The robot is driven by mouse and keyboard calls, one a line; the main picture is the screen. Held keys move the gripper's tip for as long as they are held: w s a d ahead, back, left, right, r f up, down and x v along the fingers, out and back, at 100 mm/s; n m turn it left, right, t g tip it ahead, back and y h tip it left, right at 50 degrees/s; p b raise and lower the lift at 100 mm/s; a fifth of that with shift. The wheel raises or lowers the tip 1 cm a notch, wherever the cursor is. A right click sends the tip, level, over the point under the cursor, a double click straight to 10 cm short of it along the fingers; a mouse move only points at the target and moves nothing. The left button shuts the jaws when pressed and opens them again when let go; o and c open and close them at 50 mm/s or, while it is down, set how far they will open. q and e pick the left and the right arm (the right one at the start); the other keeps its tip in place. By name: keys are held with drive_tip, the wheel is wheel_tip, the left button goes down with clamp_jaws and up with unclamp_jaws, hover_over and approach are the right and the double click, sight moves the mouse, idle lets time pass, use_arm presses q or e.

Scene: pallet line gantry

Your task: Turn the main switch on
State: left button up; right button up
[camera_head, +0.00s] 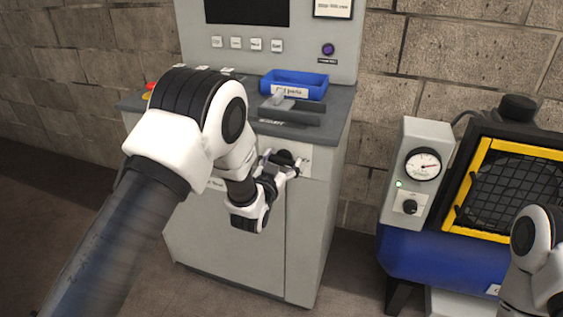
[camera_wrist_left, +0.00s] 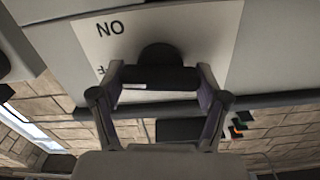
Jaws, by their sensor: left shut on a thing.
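The main switch is a black rotary knob (camera_head: 284,157) on a pale plate on the front of the grey cabinet. My left gripper (camera_head: 280,166) is at this knob, with its fingers closed on it. In the left wrist view, the fingers (camera_wrist_left: 158,88) stand at both sides of the dark knob (camera_wrist_left: 160,57). The pale plate (camera_wrist_left: 205,40) behind it carries lettering that reads "NO" in this view, seemingly upside down. The knob's pointer direction is hard to tell, since the gripper covers part of it. My right gripper is out of view; only part of that arm shows at lower right.
The grey cabinet (camera_head: 315,225) has a shelf above the switch with a blue bin (camera_head: 294,84) and a dark block (camera_head: 290,112). To the right stands a blue machine (camera_head: 430,255) with a gauge (camera_head: 423,164) and a yellow-framed grille (camera_head: 470,180). Floor shows between them.

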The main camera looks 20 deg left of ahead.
use_arm(q)
drive_tip(key=m+b, duration=0.1)
drive_tip(key=m, duration=0.3)
drive_tip(key=shift+d+f, duration=0.1)
drive_tip(key=m+b, duration=0.1)
drive_tip(key=m, duration=0.3)
drive_tip(key=m+b, duration=0.1)
drive_tip(key=m, duration=0.3)
drive_tip(key=shift+d+f+b, duration=0.1)
drive_tip(key=shift+b, duration=0.25)
drive_tip(key=shift+m+b, duration=0.5)
drive_tip(key=shift+m, duration=1.6)
drive_tip(key=o, duration=1.2)
drive_tip(key=shift+c, duration=0.2)
drive_tip(key=s, duration=1.2)
